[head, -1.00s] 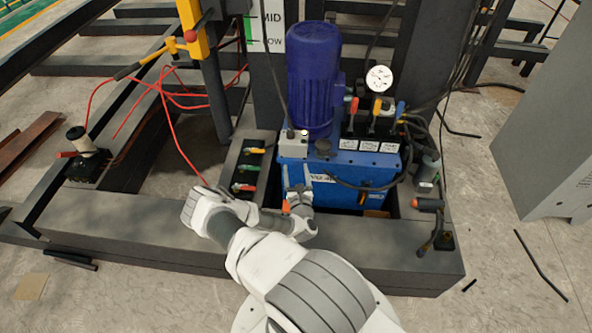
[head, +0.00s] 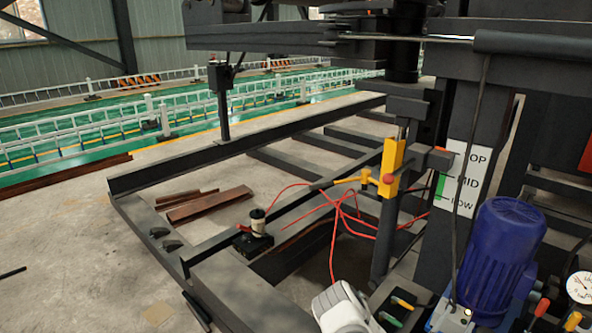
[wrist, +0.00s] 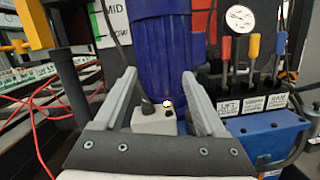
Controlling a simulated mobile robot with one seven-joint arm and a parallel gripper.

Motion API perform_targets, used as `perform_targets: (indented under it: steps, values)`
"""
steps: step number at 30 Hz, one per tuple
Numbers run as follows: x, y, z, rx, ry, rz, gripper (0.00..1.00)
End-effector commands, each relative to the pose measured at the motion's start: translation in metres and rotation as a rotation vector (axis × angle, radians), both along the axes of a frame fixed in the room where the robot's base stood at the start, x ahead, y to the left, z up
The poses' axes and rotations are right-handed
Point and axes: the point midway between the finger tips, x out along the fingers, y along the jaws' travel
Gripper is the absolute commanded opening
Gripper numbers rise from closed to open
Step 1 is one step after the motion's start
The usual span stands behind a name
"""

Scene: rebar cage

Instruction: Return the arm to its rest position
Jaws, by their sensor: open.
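My gripper (wrist: 160,98) shows in the wrist view with its two grey fingers spread apart and nothing between them. It points toward the blue motor (wrist: 158,55) and a white box with a small lit button (wrist: 167,103), which show beyond the fingers. In the head view only a white part of my arm (head: 340,308) shows at the bottom edge; the gripper itself is out of that frame. The motor (head: 500,255) stands at the lower right there.
Levers with red, yellow and blue grips (wrist: 252,45) and a pressure gauge (wrist: 240,18) stand right of the motor. Open floor (head: 70,235) lies left.

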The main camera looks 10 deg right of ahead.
Motion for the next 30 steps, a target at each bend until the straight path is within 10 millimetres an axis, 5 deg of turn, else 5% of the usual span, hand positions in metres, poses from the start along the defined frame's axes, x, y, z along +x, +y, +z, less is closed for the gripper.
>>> perform_targets:
  steps: [3, 12, 20, 30]
  values:
    - [-0.001, -0.004, 0.055, 0.01, -0.121, -0.139, 0.73]
    - [-0.029, 0.002, 0.155, 0.11, -0.376, -0.469, 0.73]
    - [-0.063, 0.027, 0.215, 0.279, -0.564, -0.722, 0.73]
    - [-0.102, 0.084, 0.269, 0.6, -0.76, -0.979, 0.73]
